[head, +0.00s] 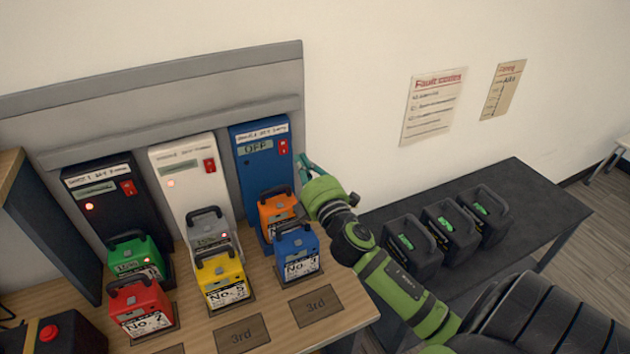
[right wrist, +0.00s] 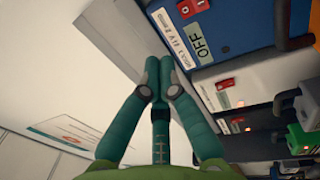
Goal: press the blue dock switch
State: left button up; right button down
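The blue dock (head: 258,160) stands at the right end of a row of three docks, its display reading OFF. Its red switch (head: 283,147) is at the upper right of its face and also shows at the top edge of the right wrist view (right wrist: 190,8). My right gripper (head: 303,164) is just right of the blue dock, slightly below switch height. In the right wrist view its two green fingers (right wrist: 159,66) meet at the tips with nothing between them. The fingertips appear apart from the switch. My left gripper is not in view.
A white dock (head: 188,180) and a black dock (head: 110,200) stand to the left, each with a red switch. Orange, blue, yellow, red, green and grey batteries stand before the docks. Black batteries sit on a dark table (head: 540,205) at right.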

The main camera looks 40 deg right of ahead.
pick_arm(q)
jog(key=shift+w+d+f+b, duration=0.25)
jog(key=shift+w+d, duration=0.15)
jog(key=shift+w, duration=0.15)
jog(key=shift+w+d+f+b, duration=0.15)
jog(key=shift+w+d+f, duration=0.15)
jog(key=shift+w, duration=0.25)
pick_arm(e)
jog(key=v, duration=0.3)
jog(key=shift+s+d+r, duration=0.1)
jog(key=shift+s, duration=0.35)
